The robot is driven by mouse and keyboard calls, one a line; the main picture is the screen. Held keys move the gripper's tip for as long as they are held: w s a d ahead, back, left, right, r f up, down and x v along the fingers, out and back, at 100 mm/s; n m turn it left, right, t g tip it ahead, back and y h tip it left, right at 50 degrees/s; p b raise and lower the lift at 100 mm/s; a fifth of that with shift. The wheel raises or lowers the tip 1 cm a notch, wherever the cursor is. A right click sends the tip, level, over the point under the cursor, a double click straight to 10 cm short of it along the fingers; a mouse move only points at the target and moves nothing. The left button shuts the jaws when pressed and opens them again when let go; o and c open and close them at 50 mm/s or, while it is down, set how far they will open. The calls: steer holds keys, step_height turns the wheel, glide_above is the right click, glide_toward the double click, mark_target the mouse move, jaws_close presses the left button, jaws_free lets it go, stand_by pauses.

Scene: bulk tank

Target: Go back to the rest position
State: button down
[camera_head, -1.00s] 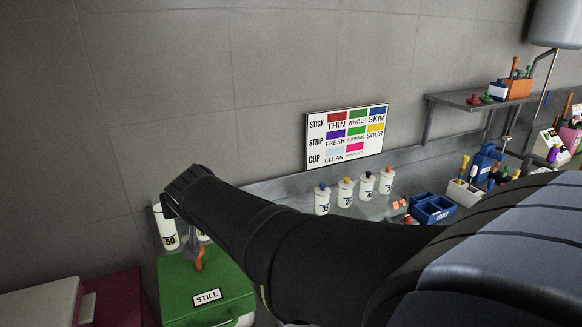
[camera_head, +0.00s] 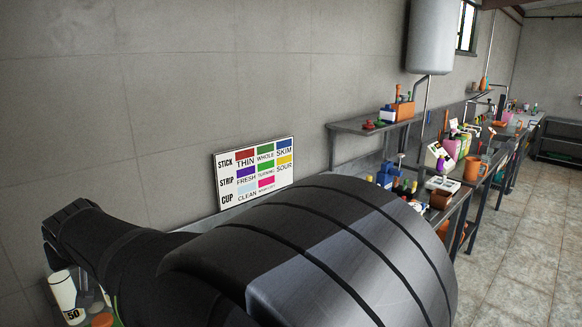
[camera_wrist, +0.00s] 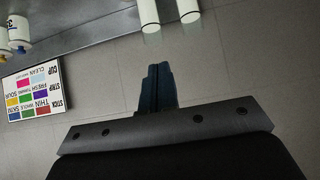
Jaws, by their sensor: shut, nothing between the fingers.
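My gripper (camera_wrist: 157,82) shows in the wrist view with its dark fingers together and nothing between them. It points toward the grey wall, apart from the objects around it. In the head view my dark arm fills the lower middle and its far end is at the lower left; the fingers are hidden there. Two white bottles (camera_wrist: 150,12) are at the top of the wrist view, beyond the fingertips. A white bottle marked 50 (camera_head: 64,295) stands below the arm's end in the head view.
A colour chart (camera_head: 254,172) is on the wall; it also shows in the wrist view (camera_wrist: 33,88). A shelf (camera_head: 370,127) holds an orange caddy (camera_head: 403,110). A bench with blue containers (camera_head: 388,175) and an orange jug (camera_head: 475,168) runs right. Tiled floor (camera_head: 520,240) is clear.

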steer(key=s+d+f, duration=0.9)
steer(key=s+d, duration=0.2)
steer(key=shift+s+d+f+t+y, duration=0.25)
steer(key=shift+s+d+t+y, duration=0.05)
steer(key=shift+s+d, duration=0.05)
